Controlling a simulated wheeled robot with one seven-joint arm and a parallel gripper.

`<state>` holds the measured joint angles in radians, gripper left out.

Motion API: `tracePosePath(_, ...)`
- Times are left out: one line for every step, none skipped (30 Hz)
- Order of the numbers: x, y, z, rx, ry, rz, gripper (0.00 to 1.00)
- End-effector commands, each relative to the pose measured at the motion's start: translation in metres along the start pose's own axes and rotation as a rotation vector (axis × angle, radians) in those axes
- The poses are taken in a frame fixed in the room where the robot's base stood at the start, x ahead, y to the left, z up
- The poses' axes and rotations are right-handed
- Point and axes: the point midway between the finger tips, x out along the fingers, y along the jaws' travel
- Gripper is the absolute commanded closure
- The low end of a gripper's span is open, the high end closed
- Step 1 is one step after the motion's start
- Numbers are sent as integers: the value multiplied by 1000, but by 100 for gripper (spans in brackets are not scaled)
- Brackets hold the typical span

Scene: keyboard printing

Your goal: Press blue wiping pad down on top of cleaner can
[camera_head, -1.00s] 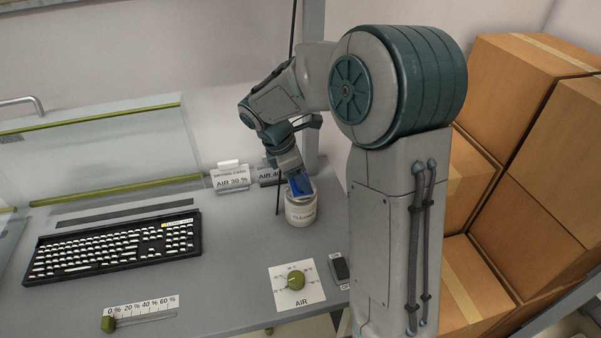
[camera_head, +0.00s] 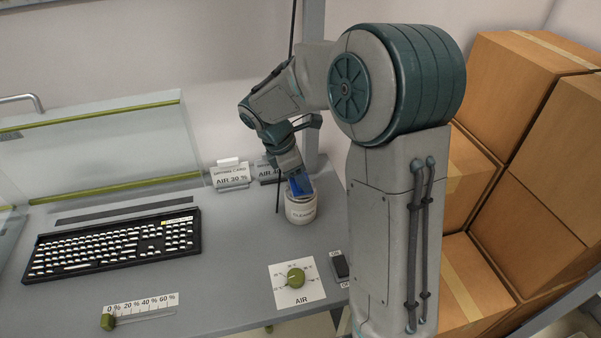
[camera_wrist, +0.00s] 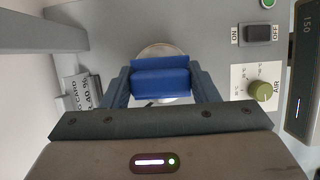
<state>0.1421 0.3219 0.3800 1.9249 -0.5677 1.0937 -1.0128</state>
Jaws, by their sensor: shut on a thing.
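The blue wiping pad (camera_head: 300,186) is between the fingers of my gripper (camera_head: 296,182), which is shut on it. The pad also shows in the wrist view (camera_wrist: 161,78), with a finger of my gripper (camera_wrist: 161,84) on each side. The white cleaner can (camera_head: 301,212) stands upright on the desk directly below the pad. In the wrist view the can's round rim (camera_wrist: 160,49) shows behind the pad. The pad is at the can's top; whether it presses on it I cannot tell. The pad's underside is hidden.
The desk (camera_head: 225,275) holds a black keyboard (camera_head: 115,246) at left and a green AIR knob (camera_head: 296,277) in front of the can. A switch (camera_head: 340,266) lies right of the knob. AIR label cards (camera_head: 230,176) stand behind. Cardboard boxes (camera_head: 535,160) are stacked at right.

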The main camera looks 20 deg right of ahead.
Motion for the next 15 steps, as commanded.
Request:
tracePosePath(0,0,0,0,0,-1,73)
tracePosePath(0,0,0,0,0,-1,73)
tracePosePath(0,0,0,0,0,-1,73)
tracePosePath(0,0,0,0,0,-1,73)
tracePosePath(0,0,0,0,0,-1,73)
tracePosePath(0,0,0,0,0,-1,73)
tracePosePath(-1,0,0,0,0,-1,73)
tracePosePath(-2,0,1,0,0,-1,73)
tracePosePath(-4,0,2,0,0,-1,73)
tracePosePath(-6,0,2,0,0,-1,73)
tracePosePath(-8,0,3,0,0,-1,73)
tracePosePath(-11,0,4,0,0,-1,73)
tracePosePath(-13,0,6,0,0,-1,73)
tracePosePath(-16,0,6,0,0,-1,73)
tracePosePath(-19,0,8,0,0,-1,73)
